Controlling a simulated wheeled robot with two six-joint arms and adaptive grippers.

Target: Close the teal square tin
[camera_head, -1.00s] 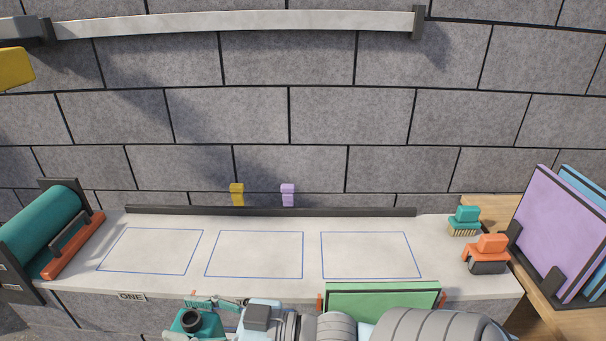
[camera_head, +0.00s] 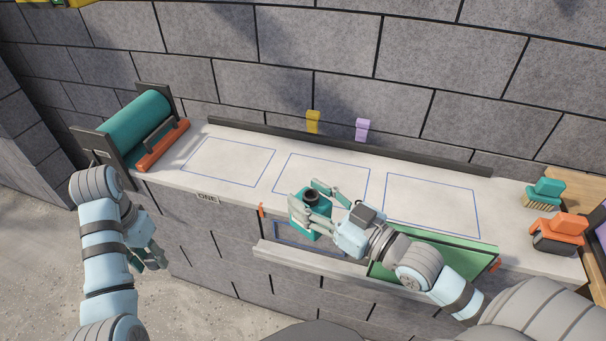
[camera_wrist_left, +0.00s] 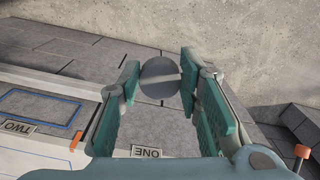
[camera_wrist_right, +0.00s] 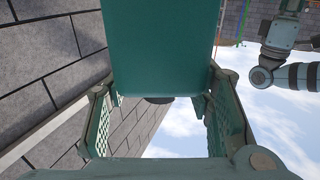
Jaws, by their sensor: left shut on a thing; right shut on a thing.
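The teal square tin (camera_head: 303,222) has a short dark round neck (camera_head: 311,198) on top. My right gripper (camera_head: 310,207) is shut on the tin and holds it at the front of the counter; the tin also fills the upper right wrist view (camera_wrist_right: 160,45). My left gripper (camera_head: 148,260) hangs low at the left, in front of the counter and well apart from the tin. In the left wrist view, my left gripper (camera_wrist_left: 160,85) is shut on a grey round cap (camera_wrist_left: 160,76). The cap cannot be made out in the head view.
The counter has several blue-outlined areas (camera_head: 320,178) that look bare. A teal roller (camera_head: 138,123) stands at its left end, brushes (camera_head: 545,193) at its right. Open floor lies at the left.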

